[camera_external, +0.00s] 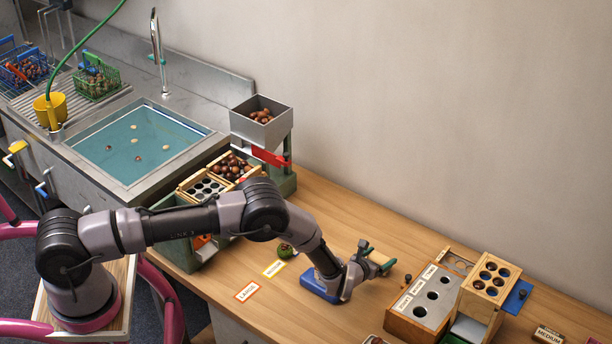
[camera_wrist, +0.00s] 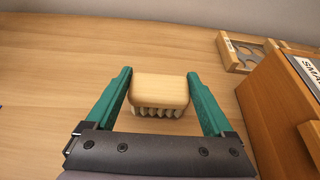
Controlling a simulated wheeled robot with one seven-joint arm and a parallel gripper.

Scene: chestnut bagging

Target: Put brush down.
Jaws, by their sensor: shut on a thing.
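The brush is a pale wooden block with a row of pale bristles, in the middle of the wrist view (camera_wrist: 160,90). The green fingers of my gripper (camera_wrist: 160,92) lie along its left and right sides and are shut on it. The bristles face the lower edge of the wrist view. In the external view my gripper (camera_external: 380,261) is over the wooden bench, left of the wooden sorting box, and the brush is mostly hidden there. I cannot tell whether the brush touches the bench.
The wooden sorting box (camera_external: 408,318) stands close on the right, with a holed wooden block (camera_external: 486,290) beside it. A blue flat thing (camera_external: 314,288) lies beneath my wrist. Bare bench (camera_external: 345,225) extends behind.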

